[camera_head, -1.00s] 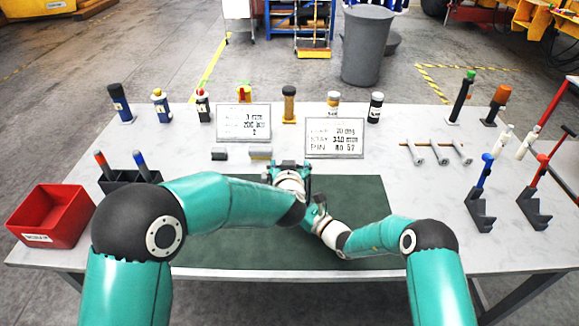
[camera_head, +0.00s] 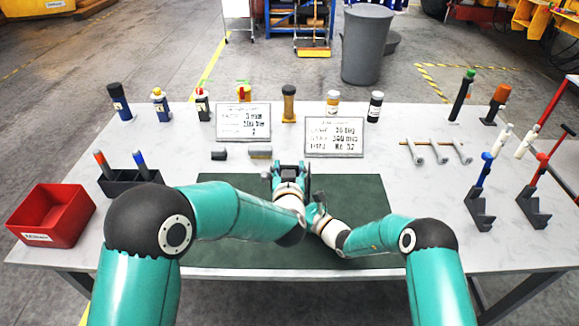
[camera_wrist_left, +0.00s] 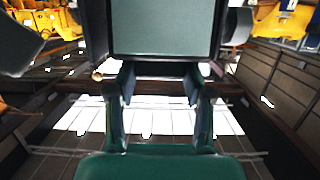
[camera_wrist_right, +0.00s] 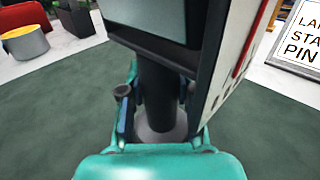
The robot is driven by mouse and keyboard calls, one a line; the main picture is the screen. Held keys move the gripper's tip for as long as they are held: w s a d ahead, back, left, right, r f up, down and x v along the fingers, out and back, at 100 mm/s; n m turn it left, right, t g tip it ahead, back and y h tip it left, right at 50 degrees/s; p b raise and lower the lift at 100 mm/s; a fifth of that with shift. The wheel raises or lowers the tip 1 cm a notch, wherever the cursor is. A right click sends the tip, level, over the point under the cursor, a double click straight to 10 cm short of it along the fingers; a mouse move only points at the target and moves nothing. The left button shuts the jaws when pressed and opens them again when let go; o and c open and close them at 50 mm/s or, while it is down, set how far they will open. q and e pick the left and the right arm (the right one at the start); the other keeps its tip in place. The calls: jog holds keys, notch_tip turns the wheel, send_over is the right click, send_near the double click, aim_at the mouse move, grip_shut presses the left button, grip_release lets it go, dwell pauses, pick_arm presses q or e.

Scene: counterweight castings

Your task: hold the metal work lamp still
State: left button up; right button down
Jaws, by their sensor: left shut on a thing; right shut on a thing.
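The work lamp, as far as I can tell, is a dark boxy body with a grey-green flat panel (camera_wrist_left: 162,28), filling the top middle of the left wrist view. In the right wrist view its dark upright stem (camera_wrist_right: 158,95) goes down to a round grey foot. My left gripper (camera_wrist_left: 163,88) is shut on the body, low under the panel. My right gripper (camera_wrist_right: 158,105) is shut around the stem. In the head view my left gripper (camera_head: 289,174) and right gripper (camera_head: 318,207) are close together above the green mat (camera_head: 225,255), and the lamp is mostly hidden there.
Two printed signs (camera_head: 243,123) (camera_head: 335,138) stand behind the mat. A red bin (camera_head: 50,215) and a dark holder (camera_head: 125,182) are at the left. Dark angled stands (camera_head: 480,212) are at the right. Several bottles line the back. The mat's right part is clear.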

pick_arm(q)
jog(key=shift+s+a+f+t, duration=0.1)
jog(key=shift+s+f+t, duration=0.3)
jog(key=shift+t, duration=0.55)
jog(key=shift+s+a+f+t, duration=0.1)
jog(key=shift+s+f+t, duration=0.25)
jog(key=shift+t, duration=0.6)
jog(key=o, duration=1.2)
jog(key=shift+s, duration=0.1)
jog(key=shift+c, duration=0.2)
jog(key=shift+d, duration=0.15)
jog(key=shift+r, duration=0.1)
jog(key=s+f, duration=0.1)
jog(key=s, duration=1)
jog(key=shift+s+f, duration=0.25)
jog(key=shift+s, duration=0.15)
